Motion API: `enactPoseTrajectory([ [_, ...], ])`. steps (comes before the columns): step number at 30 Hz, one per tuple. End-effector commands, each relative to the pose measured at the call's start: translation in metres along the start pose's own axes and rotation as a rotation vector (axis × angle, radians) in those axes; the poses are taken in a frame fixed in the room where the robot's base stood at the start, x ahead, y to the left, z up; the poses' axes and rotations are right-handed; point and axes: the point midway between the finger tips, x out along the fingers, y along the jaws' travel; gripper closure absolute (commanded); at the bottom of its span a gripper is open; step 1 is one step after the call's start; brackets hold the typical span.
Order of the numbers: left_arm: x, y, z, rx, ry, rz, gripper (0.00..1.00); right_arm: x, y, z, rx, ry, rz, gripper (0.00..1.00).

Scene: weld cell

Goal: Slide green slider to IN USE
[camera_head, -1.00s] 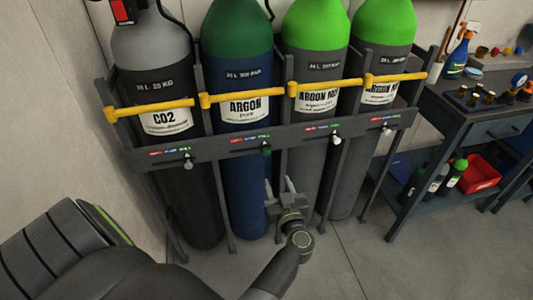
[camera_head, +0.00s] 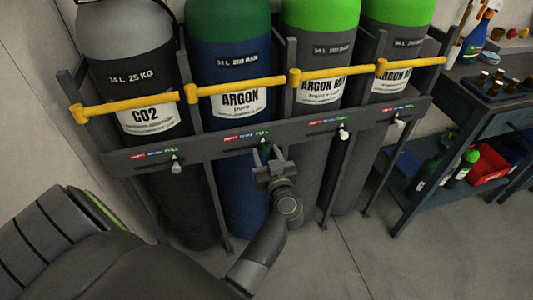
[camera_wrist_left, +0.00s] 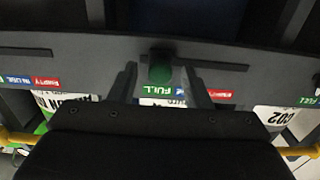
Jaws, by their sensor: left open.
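My right gripper is not in view.
Pale slider knobs sit on the same rail under CO2 (camera_head: 176,168) and the green-topped cylinders (camera_head: 344,133). Yellow bars (camera_head: 237,87) cross the cylinders above the rail. A workbench (camera_head: 478,110) stands at the right. Floor in front is clear.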

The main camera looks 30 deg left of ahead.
Motion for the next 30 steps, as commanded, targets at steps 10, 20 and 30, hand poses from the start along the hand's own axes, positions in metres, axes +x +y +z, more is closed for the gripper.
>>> enactPoseTrajectory([
  [10, 0.000, 0.000, 0.000, 0.000, 0.000, 0.000, 0.93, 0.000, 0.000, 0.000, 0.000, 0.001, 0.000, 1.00],
  [20, 0.000, -0.003, -0.001, 0.002, 0.000, -0.001, 1.00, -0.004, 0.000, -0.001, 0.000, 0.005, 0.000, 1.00],
  [30, 0.000, -0.040, -0.004, 0.006, 0.001, -0.003, 1.00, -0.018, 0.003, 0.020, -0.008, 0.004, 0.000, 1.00],
])
